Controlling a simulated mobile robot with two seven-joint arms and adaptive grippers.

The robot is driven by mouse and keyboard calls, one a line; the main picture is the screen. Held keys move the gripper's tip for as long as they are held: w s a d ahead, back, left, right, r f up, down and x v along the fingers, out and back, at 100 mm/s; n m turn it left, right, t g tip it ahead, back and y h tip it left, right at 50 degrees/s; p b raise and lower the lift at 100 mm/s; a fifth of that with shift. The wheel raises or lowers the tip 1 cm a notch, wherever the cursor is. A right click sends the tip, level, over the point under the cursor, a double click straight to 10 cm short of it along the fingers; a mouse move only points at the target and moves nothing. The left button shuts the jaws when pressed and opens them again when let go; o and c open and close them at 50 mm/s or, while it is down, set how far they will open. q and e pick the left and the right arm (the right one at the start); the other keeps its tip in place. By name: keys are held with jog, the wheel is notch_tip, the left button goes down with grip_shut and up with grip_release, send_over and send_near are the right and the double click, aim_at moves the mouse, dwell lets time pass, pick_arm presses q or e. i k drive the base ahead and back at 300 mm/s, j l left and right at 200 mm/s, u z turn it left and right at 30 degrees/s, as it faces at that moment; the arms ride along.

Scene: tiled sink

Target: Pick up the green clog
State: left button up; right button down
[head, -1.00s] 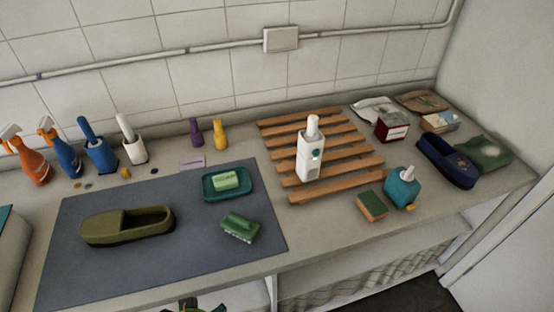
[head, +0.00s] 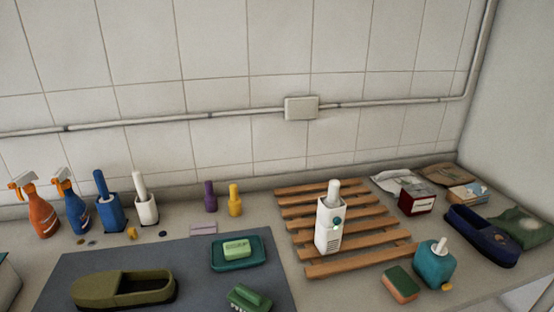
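The green clog (head: 124,290) is an olive-green slip-on shoe lying on its sole on the dark grey mat (head: 70,268), at the lower left of the head view. Its closed toe is to the left and its dark opening to the right. Its lower edge is close to the bottom of the picture. Neither of my grippers shows in the head view now, so their states are hidden.
A teal soap dish (head: 239,254) and a green brush (head: 248,299) are right of the clog. Spray bottles (head: 42,212) and brush holders (head: 109,212) stand behind the mat. A wooden rack (head: 315,270) bears a white bottle (head: 328,225). A navy clog (head: 482,238) lies far right.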

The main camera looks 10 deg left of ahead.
aim_at(115, 290)
jog(key=j+u, duration=0.1)
jog(key=u, duration=0.3)
jog(key=j+u, duration=0.1)
jog(key=u, duration=0.35)
jog(key=j+u, duration=0.1)
jog(key=u, duration=0.3)
jog(key=k+l, duration=0.1)
jog(key=l, duration=0.4)
